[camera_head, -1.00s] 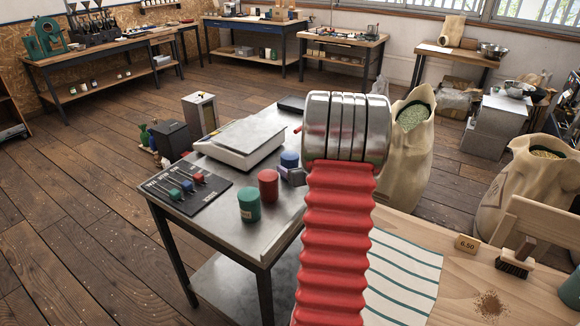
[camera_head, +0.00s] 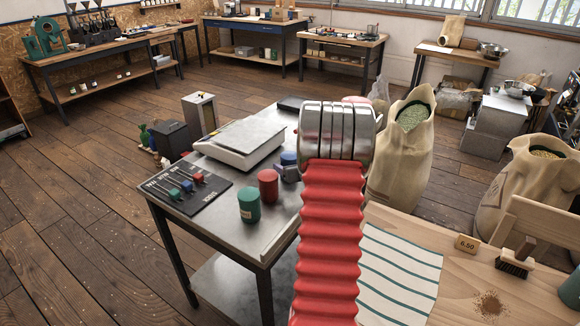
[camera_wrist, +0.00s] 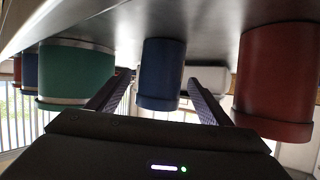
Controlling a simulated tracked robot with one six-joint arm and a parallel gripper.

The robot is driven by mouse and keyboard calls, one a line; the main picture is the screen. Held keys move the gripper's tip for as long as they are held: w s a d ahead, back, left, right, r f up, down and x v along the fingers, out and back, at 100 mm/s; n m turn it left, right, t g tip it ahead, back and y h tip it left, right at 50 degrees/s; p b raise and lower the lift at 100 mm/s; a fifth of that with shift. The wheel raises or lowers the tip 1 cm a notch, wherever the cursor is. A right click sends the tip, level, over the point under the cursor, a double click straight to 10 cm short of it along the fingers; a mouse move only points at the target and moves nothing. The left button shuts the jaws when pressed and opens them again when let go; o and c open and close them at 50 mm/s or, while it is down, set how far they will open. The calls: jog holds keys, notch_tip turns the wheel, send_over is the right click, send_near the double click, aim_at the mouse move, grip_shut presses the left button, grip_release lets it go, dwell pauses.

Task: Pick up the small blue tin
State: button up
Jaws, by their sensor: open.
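In the wrist view, which is upside down, a small blue tin (camera_wrist: 162,75) stands between the two fingers of my open gripper (camera_wrist: 155,90). No contact with either finger is clear. In the head view, a blue tin (camera_head: 289,158) shows partly on the steel table (camera_head: 225,222), behind a fingertip of my gripper (camera_head: 288,173). It appears to be the same tin. My red ribbed arm hides most of the gripper and the table to its right.
A red tin (camera_wrist: 280,80) stands close to the right finger in the wrist view, and a green tin (camera_wrist: 75,75) close to the left. More tins show at its left edge. A scale (camera_head: 238,145), a green tin (camera_head: 249,205) and a black tool mat (camera_head: 180,188) share the table.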

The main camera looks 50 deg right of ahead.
jog(key=c, duration=1.4)
jog(key=shift+r, duration=0.1)
notch_tip(320, 180, up, 10)
jog(key=shift+f, duration=0.1)
dwell(0.4)
